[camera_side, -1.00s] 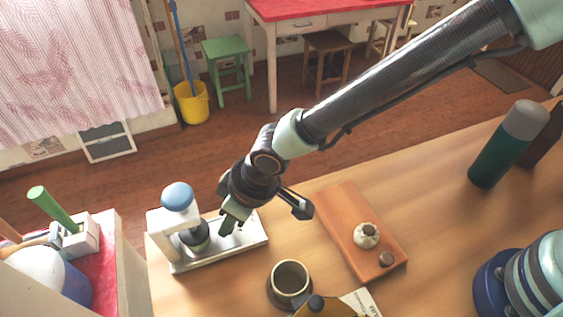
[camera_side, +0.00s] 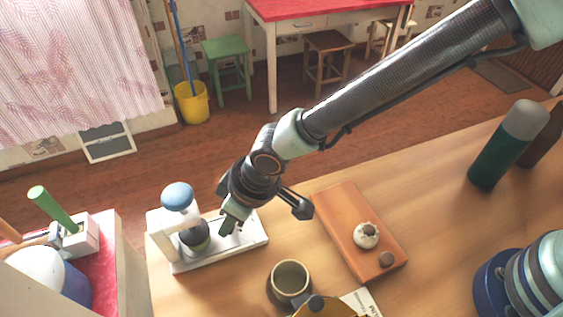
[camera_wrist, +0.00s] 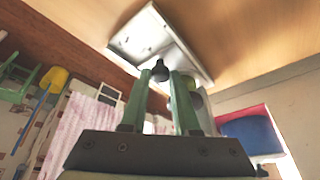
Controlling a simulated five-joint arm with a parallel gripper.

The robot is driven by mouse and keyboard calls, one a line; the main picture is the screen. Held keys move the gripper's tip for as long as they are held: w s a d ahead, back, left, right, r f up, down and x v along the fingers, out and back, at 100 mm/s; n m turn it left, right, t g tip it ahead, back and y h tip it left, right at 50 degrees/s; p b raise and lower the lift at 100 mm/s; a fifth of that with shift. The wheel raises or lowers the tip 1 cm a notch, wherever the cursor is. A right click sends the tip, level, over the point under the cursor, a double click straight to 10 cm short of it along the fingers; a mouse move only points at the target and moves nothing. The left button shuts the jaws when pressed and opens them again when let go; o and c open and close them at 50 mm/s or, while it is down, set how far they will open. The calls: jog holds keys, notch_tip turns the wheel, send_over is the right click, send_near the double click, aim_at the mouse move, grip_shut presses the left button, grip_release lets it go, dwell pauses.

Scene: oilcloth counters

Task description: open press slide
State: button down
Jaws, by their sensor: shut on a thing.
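The press (camera_side: 160,240) stands at the left end of the wooden counter. It has a white column, a blue ball knob (camera_side: 177,196) on top, a dark round part under it and a long pale base (camera_side: 246,240). My gripper (camera_side: 231,224) reaches down over the base, right of the column. In the wrist view its two greenish fingers (camera_wrist: 162,78) close around a small dark slide knob (camera_wrist: 160,70) near the pale plate (camera_wrist: 138,38) of the press. In the side view the fingers hide this knob.
A cup (camera_side: 289,279) stands in front of the press, right of it. A wooden board (camera_side: 347,220) with a small pale pot lies right of my gripper. A green flask (camera_side: 497,160) stands at the far right. A red-topped side cabinet (camera_side: 98,245) is at the left.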

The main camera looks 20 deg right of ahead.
jog(key=shift+s, duration=0.2)
jog(key=d, duration=0.8)
jog(key=shift+d, duration=0.1)
jog(key=c, duration=0.7)
grip_release()
jog(key=shift+w, duration=0.1)
jog(key=shift+o, duration=0.2)
jog(key=v, duration=1.2)
jog(key=shift+s, duration=0.25)
